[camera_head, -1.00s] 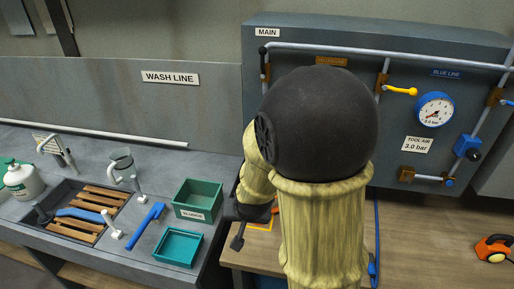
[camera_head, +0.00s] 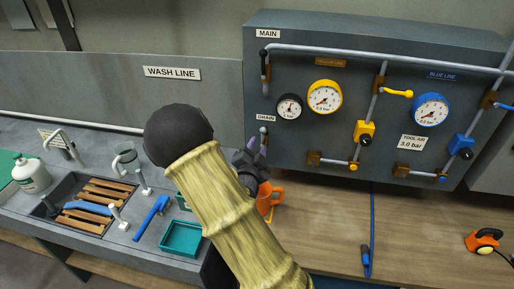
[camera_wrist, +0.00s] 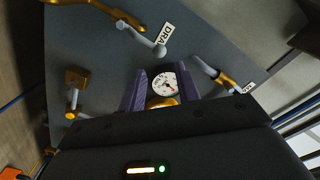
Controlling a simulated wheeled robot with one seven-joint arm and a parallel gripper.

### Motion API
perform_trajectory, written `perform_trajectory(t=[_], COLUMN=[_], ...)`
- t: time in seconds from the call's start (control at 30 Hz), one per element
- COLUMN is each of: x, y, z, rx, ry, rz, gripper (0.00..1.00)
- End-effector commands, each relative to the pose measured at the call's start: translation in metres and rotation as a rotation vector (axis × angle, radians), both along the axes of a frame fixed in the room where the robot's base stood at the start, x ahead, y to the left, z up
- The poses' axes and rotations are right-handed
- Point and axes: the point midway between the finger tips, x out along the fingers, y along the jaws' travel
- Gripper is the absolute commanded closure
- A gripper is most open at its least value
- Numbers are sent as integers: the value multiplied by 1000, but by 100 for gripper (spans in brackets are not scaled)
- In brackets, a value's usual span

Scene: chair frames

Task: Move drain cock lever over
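The drain cock lever (camera_head: 263,130) shows in the head view under the DRAIN label (camera_head: 265,118), at the panel's left side, partly hidden by my gripper. In the wrist view the grey lever (camera_wrist: 142,39) with a round end lies beside the DRAIN label (camera_wrist: 166,34), above the fingers. My gripper (camera_wrist: 160,76) has two purple fingers spread apart, with nothing held; a white gauge face shows beyond the gap. In the head view my gripper (camera_head: 258,148) is in front of the panel, just below the lever. Contact between them is not seen.
The panel (camera_head: 225,22) carries a black gauge (camera_head: 289,107), a yellow gauge (camera_head: 325,97), a blue gauge (camera_head: 431,111) and pipes. A blue hose (camera_head: 372,220) hangs to the right. The wash counter is at left.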

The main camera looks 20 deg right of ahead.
Motion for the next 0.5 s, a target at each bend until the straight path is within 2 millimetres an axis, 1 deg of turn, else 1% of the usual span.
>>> perform_trajectory(t=[0.27, 0.5], x=[3, 22], y=[-3, -16], z=[0, 1], rx=[0, -1], ry=[3, 4], rz=[-1, -1], gripper=[67, 67])
